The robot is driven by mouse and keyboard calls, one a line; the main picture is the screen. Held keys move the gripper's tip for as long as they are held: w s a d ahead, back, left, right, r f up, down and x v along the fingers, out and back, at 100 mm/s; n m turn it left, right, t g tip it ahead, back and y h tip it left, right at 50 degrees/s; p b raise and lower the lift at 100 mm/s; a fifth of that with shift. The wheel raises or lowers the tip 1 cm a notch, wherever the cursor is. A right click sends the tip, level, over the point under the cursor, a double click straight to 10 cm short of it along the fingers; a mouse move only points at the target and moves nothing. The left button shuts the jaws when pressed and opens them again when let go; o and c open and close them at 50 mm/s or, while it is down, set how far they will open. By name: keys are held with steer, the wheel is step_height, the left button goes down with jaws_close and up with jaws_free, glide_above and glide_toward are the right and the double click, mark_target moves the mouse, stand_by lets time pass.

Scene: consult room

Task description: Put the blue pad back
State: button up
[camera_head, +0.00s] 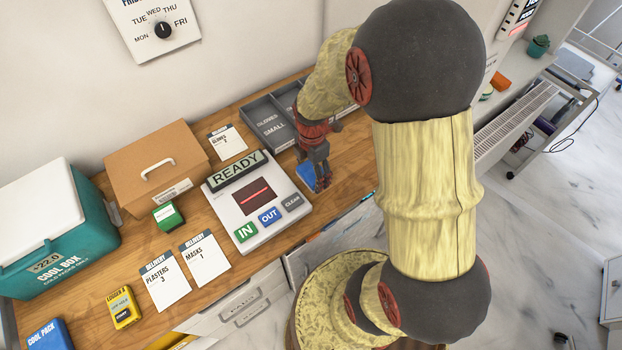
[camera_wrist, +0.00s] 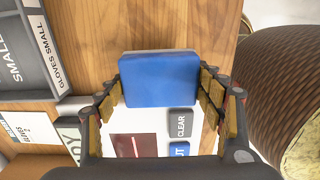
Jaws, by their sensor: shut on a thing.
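The blue pad (camera_wrist: 158,79) is a flat blue block with rounded corners, seen between the fingers in the wrist view. My gripper (camera_wrist: 160,92) is shut on it, with a finger at its left and right edges. In the head view the blue pad (camera_head: 307,174) shows partly behind my gripper (camera_head: 322,186), just right of the scanner device (camera_head: 265,220). I cannot tell whether the pad touches the wooden counter (camera_head: 345,192) or is held a little above it.
The scanner reads READY. A grey compartment tray (camera_head: 267,124) stands behind my gripper. A cardboard box (camera_head: 155,170), teal cool box (camera_head: 60,225), small green box (camera_head: 167,215), yellow logger (camera_head: 124,307) and blue cool pack (camera_head: 48,335) are to the left. Delivery cards (camera_head: 165,283) lie in front.

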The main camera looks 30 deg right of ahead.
mark_target(311, 179)
steer(key=shift+w+d+f, duration=0.1)
steer(key=shift+w+f, duration=0.2)
steer(key=shift+f, duration=0.1)
steer(key=shift+f+b, duration=0.35)
steer(key=shift+f, duration=1.2)
steer(key=shift+f, duration=0.15)
steer(key=o, duration=1.1)
